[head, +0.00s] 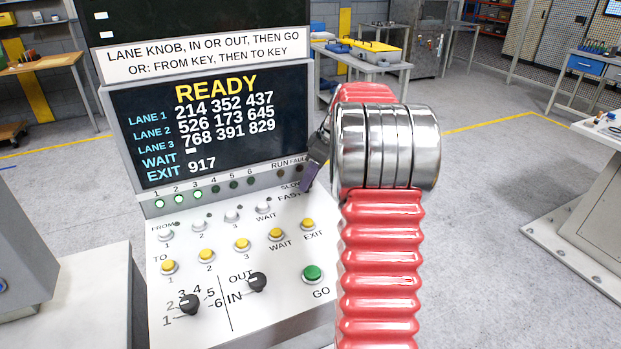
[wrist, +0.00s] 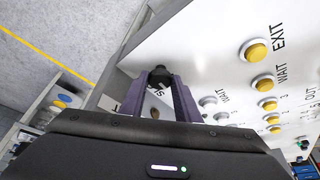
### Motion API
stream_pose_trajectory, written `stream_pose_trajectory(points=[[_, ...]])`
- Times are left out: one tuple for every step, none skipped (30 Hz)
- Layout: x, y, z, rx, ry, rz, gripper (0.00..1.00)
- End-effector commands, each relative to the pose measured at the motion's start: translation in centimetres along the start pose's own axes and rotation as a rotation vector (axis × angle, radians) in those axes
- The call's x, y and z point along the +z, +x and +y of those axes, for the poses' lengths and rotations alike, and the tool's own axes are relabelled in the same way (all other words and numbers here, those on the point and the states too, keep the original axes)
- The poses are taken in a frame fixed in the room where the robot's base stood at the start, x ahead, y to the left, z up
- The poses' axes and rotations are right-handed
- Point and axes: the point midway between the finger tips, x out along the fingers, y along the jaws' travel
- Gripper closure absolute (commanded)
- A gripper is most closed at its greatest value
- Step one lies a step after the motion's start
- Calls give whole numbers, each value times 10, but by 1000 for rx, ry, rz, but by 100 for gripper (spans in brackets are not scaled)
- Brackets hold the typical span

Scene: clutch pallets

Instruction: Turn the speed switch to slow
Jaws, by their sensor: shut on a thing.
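The control panel (head: 225,235) stands in front of me with its sloped white face. The labels SLOW and FAST sit at its upper right edge, beside my gripper (head: 312,170). In the wrist view my gripper (wrist: 158,88) is shut on the black knob of the speed switch (wrist: 160,75). One purple-grey finger shows on each side of the knob. The head view hides the switch behind my gripper and arm. I cannot tell which label the knob points to. The screen (head: 215,125) reads READY.
Yellow buttons (head: 241,244), the green GO button (head: 313,273), the IN/OUT knob (head: 257,282) and a numbered lane knob (head: 189,304) lie on the panel below the switch. Open grey floor (head: 490,200) is to the right. Workbenches stand behind.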

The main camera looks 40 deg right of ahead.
Motion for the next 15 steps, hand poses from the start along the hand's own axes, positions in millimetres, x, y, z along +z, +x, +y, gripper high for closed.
stream_pose_trajectory(points=[[0,0,0,7,17,-1,93],[0,0,0,13,28,-1,93],[0,0,-1,21,48,0,93],[0,0,-1,27,63,0,93],[0,0,-2,34,80,0,93],[0,0,-2,45,105,0,93],[0,0,-2,52,123,0,93],[0,0,-2,60,143,0,93],[0,0,-2,71,170,0,93],[0,0,-3,80,192,0,93],[0,-1,-3,90,214,0,93],[0,0,-3,101,243,0,93],[0,0,-4,110,266,0,93],[-1,0,-4,120,288,1,93],[-1,0,-4,132,318,0,93]])
